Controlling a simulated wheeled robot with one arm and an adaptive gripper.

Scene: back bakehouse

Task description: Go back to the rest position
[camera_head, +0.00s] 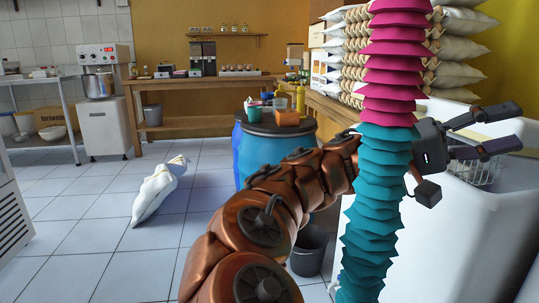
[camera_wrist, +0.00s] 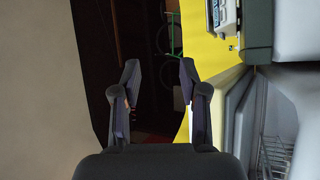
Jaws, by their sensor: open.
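My gripper (camera_head: 497,131) shows at the right of the head view, at the end of my copper-coloured arm. Its dark fingers are spread apart and nothing is between them. It is above a large white tub (camera_head: 460,215) with a wire basket (camera_head: 480,170) in it. In the wrist view my gripper (camera_wrist: 158,80) is also open and empty, with a dark gap and a yellow wall beyond its fingers. A pink and teal ribbed column hides part of my arm in the head view.
A blue drum (camera_head: 270,155) bears small containers. A white sack (camera_head: 158,190) lies on the tiled floor, and a dark bucket (camera_head: 308,250) stands near my arm. Stacked sacks (camera_head: 460,48) rise behind the tub. A wooden table (camera_head: 190,122) is at the back. Floor at left is mostly clear.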

